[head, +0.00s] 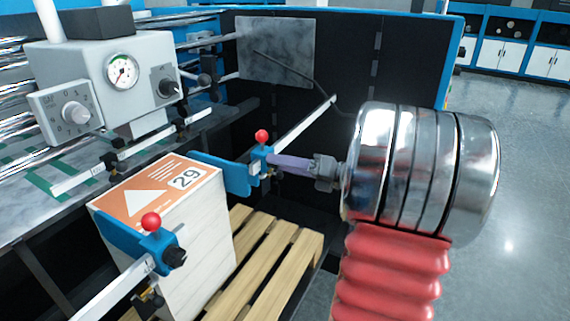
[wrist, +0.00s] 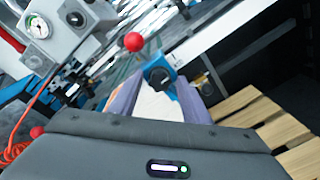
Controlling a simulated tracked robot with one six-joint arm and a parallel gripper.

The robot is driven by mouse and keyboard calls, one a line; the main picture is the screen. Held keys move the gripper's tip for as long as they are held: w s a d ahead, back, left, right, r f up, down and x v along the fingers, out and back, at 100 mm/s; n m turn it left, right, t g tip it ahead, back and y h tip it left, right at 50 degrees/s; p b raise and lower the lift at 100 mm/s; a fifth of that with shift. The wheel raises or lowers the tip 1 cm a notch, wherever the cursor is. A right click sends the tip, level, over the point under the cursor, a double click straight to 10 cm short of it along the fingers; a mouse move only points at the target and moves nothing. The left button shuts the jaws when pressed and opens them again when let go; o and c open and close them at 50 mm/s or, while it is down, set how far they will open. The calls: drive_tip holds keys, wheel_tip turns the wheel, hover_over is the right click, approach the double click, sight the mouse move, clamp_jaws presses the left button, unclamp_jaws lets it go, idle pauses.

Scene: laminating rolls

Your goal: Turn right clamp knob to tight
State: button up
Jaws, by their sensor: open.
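The right clamp (head: 262,158) is blue with a red ball on top and sits on a pale rail at the far side of the stack. Its black knob (wrist: 158,79) shows in the wrist view between the fingertips of my gripper (wrist: 158,90). In the head view my gripper (head: 274,164) reaches in from the right, its purple fingers pointing left at this clamp and hiding most of the knob. The fingers are open, one on each side of the knob; I cannot tell whether they touch it. The knob's setting cannot be read.
A paper stack (head: 172,235) with an orange label marked 29 stands on a wooden pallet (head: 275,270). A second blue clamp (head: 150,245) with a red ball is at the near side. A grey control box (head: 120,75) with a gauge is upper left. Grey floor is clear at right.

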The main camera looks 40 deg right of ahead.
drive_tip(key=v, duration=1.4)
drive_tip(key=shift+w+a, duration=0.1)
idle(0.5)
drive_tip(key=w+a+f+n+g+y, duration=0.15)
drive_tip(key=a+n+g, duration=0.35)
drive_tip(key=a, duration=0.5)
drive_tip(key=w+a+f+n+g+y, duration=0.1)
drive_tip(key=w+a+f+n+g, duration=0.2)
drive_tip(key=a+n, duration=0.6)
drive_tip(key=s+a+f+n+g+h, duration=0.1)
drive_tip(key=s+a+n+h, duration=0.2)
drive_tip(key=a+n, duration=0.5)
drive_tip(key=s+a+f+n+g+h, duration=0.1)
drive_tip(key=s+a+n+h, duration=0.3)
drive_tip(key=a+n, duration=0.5)
drive_tip(key=n+h, duration=0.1)
drive_tip(key=n, duration=0.9)
drive_tip(key=shift+s+f, duration=0.2)
drive_tip(key=shift+s, duration=0.1)
